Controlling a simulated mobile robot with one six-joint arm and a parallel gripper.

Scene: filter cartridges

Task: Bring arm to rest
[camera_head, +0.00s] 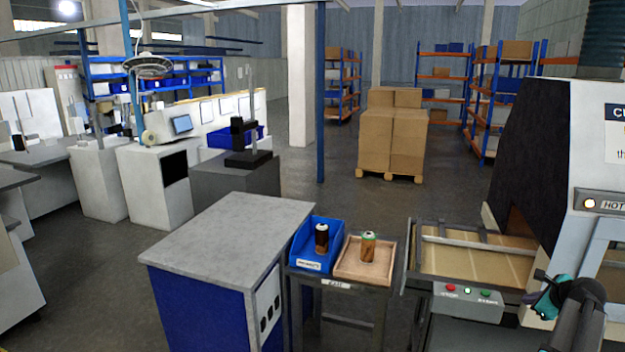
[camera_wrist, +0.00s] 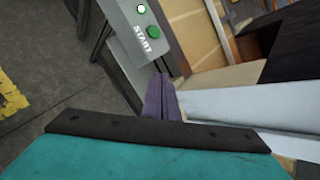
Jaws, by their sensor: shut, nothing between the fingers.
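My gripper (camera_wrist: 163,98) shows in the wrist view with its dark fingers together and nothing between them. It hangs near the control box (camera_wrist: 145,30) with the green START button. In the head view my arm is at the lower right, in front of the white machine, and the gripper's fingertips are too small to make out. A blue bin (camera_head: 312,262) holds one dark cartridge (camera_head: 321,238). A wooden tray (camera_head: 380,271) beside it holds one brown and green cartridge (camera_head: 368,246). Both cartridges stand upright, apart from my gripper.
A conveyor (camera_head: 465,262) with a red and green button box (camera_head: 468,302) leads into the white machine (camera_head: 600,190) at right. A grey-topped blue cabinet (camera_head: 230,230) stands left of the bin. A pallet of boxes (camera_head: 393,140) is farther back. Open floor lies between.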

